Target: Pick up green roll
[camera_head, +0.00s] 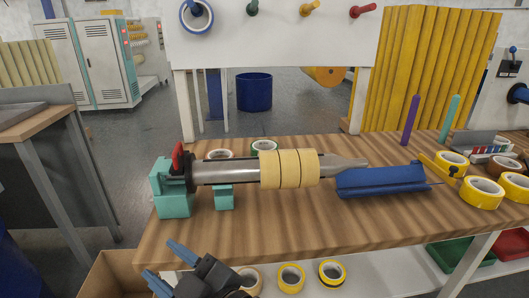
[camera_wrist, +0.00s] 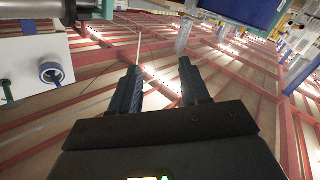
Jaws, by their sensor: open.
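A roll with a green rim (camera_head: 264,146) lies on the wooden table behind the spindle in the head view. The spindle partly hides it. My gripper (camera_head: 161,261) is at the bottom of the head view, in front of the table's near edge and well apart from the green roll. Its two blue fingers are spread and hold nothing. In the wrist view the open gripper (camera_wrist: 158,72) points up toward the ceiling beams. I cannot make out the green roll there.
A metal spindle (camera_head: 225,170) carrying yellow tape (camera_head: 290,168) crosses the table (camera_head: 250,236). A blue trough (camera_head: 380,180) stands to its right. Another roll (camera_head: 219,154) lies left of the green one. Several yellow rolls (camera_head: 482,192) are at the right. The table's front middle is clear.

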